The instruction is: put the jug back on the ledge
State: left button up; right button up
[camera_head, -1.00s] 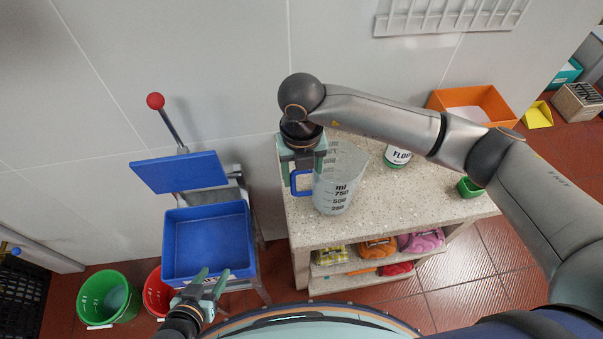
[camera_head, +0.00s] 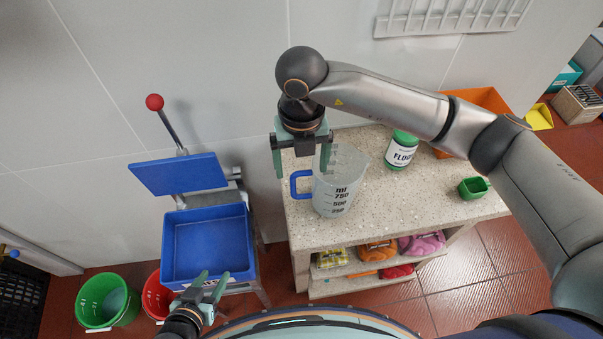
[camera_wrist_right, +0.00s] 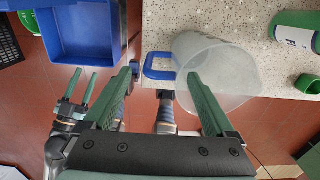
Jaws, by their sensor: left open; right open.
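The jug (camera_head: 338,182) is a clear measuring jug with dark markings and a blue handle. It stands upright on the speckled stone ledge (camera_head: 400,212), near its left end, handle to the left. My right gripper (camera_head: 300,160) is open above the handle and apart from it, its right finger overlapping the jug's rim in the head view. In the right wrist view the jug (camera_wrist_right: 225,75) shows with its handle in line with the gap between the fingers (camera_wrist_right: 162,95). My left gripper (camera_head: 210,286) is open and empty in front of the blue basin.
A green-capped bottle (camera_head: 400,152), a small green tub (camera_head: 473,188) and an orange bin (camera_head: 480,99) stand right of the jug. Green (camera_head: 108,300) and red buckets (camera_head: 157,298) stand on the floor.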

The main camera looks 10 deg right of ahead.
notch_tip(320, 180, up, 8)
jog(key=shift+f+b, duration=0.1)
jog(key=shift+b, duration=0.3)
dwell(1.2)
